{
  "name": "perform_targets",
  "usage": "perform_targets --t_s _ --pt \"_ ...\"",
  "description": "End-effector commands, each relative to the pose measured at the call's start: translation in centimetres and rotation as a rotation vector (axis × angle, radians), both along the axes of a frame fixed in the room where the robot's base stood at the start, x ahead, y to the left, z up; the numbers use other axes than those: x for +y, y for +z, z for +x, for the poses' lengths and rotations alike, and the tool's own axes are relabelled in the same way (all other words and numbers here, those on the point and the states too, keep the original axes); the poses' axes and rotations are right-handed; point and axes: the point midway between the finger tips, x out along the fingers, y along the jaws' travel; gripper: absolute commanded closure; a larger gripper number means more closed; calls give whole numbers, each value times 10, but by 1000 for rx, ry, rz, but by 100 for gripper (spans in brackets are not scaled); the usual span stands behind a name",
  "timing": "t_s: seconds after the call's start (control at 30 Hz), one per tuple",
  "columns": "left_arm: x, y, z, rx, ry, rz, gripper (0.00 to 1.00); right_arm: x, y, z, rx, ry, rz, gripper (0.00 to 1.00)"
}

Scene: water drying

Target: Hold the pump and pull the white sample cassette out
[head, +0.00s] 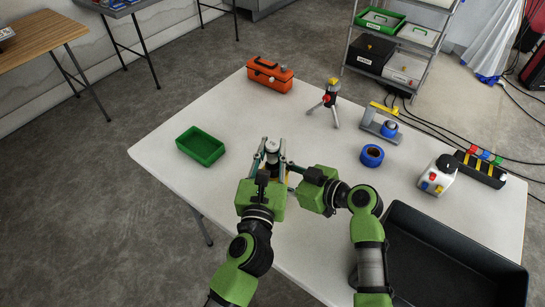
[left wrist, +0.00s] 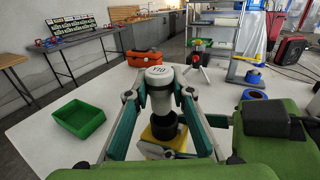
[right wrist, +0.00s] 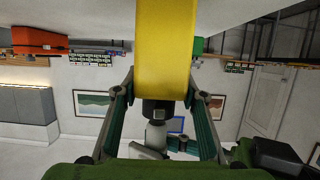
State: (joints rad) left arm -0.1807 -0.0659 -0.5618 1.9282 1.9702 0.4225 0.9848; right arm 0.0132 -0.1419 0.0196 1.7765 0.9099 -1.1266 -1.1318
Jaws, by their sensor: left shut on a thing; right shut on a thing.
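The white sample cassette (left wrist: 161,76), a pale cylinder with dark lettering on its cap, stands upright above the yellow pump (left wrist: 152,136). It also shows in the head view (head: 272,146). A black collar (left wrist: 165,119) lies between cassette and pump. My left gripper (left wrist: 160,95) is shut on the cassette from its two sides. My right gripper (right wrist: 163,90) is shut on the pump; in the right wrist view, which is upside down, the yellow pump body (right wrist: 166,45) fills the top between the fingers. I cannot tell whether the cassette is still seated in the collar.
A green tray (head: 201,146) stands left of the grippers. An orange toolbox (head: 270,75), a small tripod device (head: 330,98), blue tape (head: 372,155) and a white box with buttons (head: 439,177) stand around. A black bin (head: 450,243) is at right. The table's left front is clear.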

Motion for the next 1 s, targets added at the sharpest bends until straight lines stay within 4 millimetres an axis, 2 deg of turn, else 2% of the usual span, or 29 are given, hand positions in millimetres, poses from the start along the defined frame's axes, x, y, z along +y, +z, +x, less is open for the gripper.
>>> perform_targets --t_s 0.1,0.3,0.43,0.67,0.7,0.77,1.0 --pt "0 24 0 -6 -3 -1 93 0 0 0 1 0 -1 87" --pt "0 50 0 -1 -2 1 93 0 0 0 0 0 0 87" --pt "-1 58 0 2 -3 1 93 0 0 0 0 0 0 87" --pt "-1 58 0 3 -3 2 93 0 0 0 0 0 0 87" --pt "-1 58 0 3 -3 2 93 0 0 0 0 0 0 59" --pt "-1 58 0 3 -3 1 93 0 0 0 0 0 0 44" --pt "0 58 0 3 -3 1 93 0 0 0 0 0 0 42"
